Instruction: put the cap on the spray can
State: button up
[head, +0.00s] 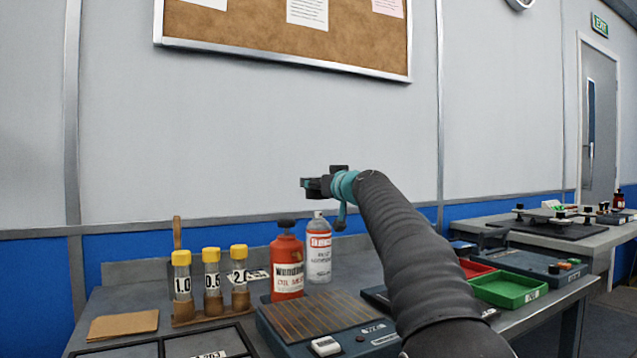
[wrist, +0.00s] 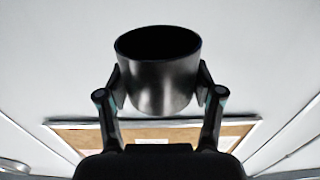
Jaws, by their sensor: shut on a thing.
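The spray can (head: 319,262), grey and white with a red label band, stands upright on the bench with its nozzle top bare. My gripper (head: 314,186) is above the spray can in the head view, well clear of it. In the wrist view my gripper (wrist: 160,88) is shut on a dark, glossy cap (wrist: 160,85), with one finger on each side. The cap's round, hollow mouth shows at the top of that picture. In the head view I cannot clearly separate the cap from the dark fingers.
A red bottle (head: 287,270) with a black top stands just left of the can. Several yellow-capped vials (head: 211,275) stand in a wooden rack further left. A gridded device (head: 320,315) lies in front. A green tray (head: 508,290) sits right, beyond my arm.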

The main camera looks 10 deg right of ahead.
jog(key=shift+f+b, duration=1.8)
jog(key=shift+f, duration=0.55)
jog(key=shift+s+f+b, duration=0.15)
jog(key=shift+b, duration=0.85)
dwell(0.6)
dwell(0.5)
jog(key=o, duration=0.9)
jog(key=shift+o, duration=0.5)
jog(key=shift+r+p, duration=2.95)
jog(key=shift+r, duration=0.6)
